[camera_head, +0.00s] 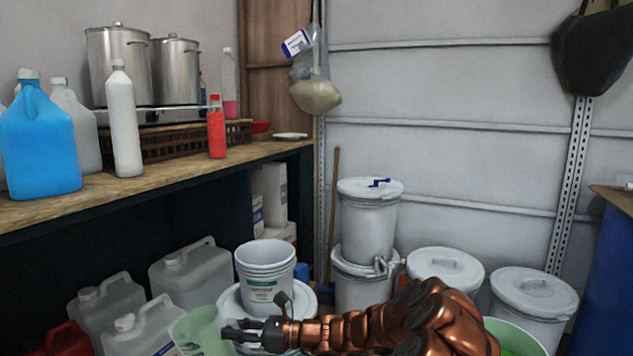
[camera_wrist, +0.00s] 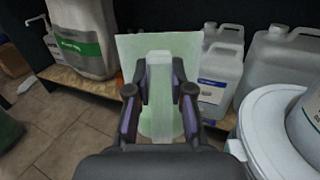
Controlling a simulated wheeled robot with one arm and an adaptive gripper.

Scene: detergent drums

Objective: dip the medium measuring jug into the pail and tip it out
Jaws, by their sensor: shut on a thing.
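My gripper (camera_head: 250,332) is shut on a pale green, see-through measuring jug (camera_head: 197,330) at the bottom of the head view, left of centre. In the wrist view the jug (camera_wrist: 128,48) is beyond my gripper (camera_wrist: 160,92), with its upright handle between the fingers. The jug's lower part is cut off in the head view, and I cannot tell what is in it. A white pail with a label (camera_head: 264,275) stands on a white lid behind my gripper. A green rim (camera_head: 515,338), perhaps another pail, shows at the bottom right, partly hidden by my arm.
White jerrycans (camera_head: 192,272) stand left of the jug, under a wooden bench (camera_head: 150,183) with bottles and steel pots. Lidded white drums (camera_head: 445,268) stand at the right along the wall. A blue drum (camera_head: 608,270) is at the right edge. Tiled floor (camera_wrist: 62,140) shows clear at left.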

